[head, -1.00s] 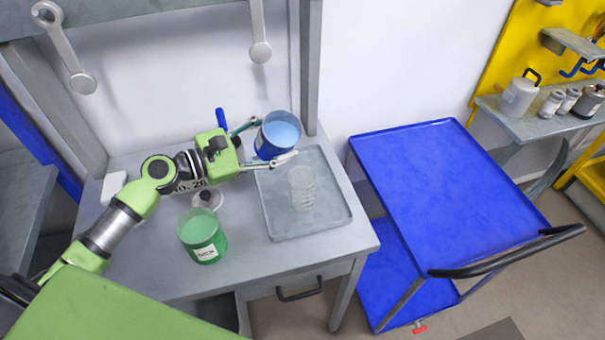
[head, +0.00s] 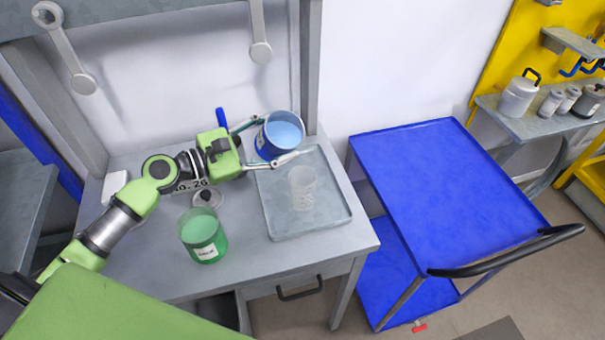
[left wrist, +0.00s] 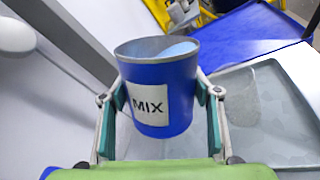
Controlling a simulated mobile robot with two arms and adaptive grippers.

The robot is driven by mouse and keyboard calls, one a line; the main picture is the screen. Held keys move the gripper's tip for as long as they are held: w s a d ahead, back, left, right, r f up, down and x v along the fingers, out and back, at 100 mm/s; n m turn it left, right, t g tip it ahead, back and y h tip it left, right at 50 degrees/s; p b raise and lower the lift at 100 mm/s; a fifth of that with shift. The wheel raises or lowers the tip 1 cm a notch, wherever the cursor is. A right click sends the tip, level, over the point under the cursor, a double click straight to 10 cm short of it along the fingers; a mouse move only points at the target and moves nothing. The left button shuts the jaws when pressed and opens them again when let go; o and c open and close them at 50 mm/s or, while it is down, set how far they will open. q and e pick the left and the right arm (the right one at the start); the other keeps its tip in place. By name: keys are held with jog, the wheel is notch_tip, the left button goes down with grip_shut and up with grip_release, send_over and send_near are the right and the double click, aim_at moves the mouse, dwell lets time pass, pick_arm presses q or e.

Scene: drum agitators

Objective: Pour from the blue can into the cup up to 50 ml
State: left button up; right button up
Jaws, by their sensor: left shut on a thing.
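The blue can (head: 268,147) holds light blue liquid and is held by my left gripper (head: 277,142), above the back of the tray. In the left wrist view the blue can (left wrist: 160,85) has a white MIX label and sits between the two fingers, tilted a little. The clear cup (head: 302,190) stands on the grey tray (head: 330,225), in front of the can and slightly right of it. The cup looks whitish; its level cannot be read. No stream shows between can and cup. My right gripper is not in view.
A blue cart (head: 440,185) stands to the right. The tray's front part is clear.

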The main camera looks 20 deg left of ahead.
aim_at(257, 138)
pick_arm(q)
jog(key=shift+s+d+r+m+p, duration=0.15)
jog(key=shift+d+r+m+p, duration=0.2)
jog(key=shift+r+m, duration=0.05)
dwell(1.0)
jog(key=shift+s+d+f+m+y, duration=0.1)
jog(key=shift+d+f+m+y, duration=0.15)
jog(key=shift+m, duration=0.35)
dwell(2.2)
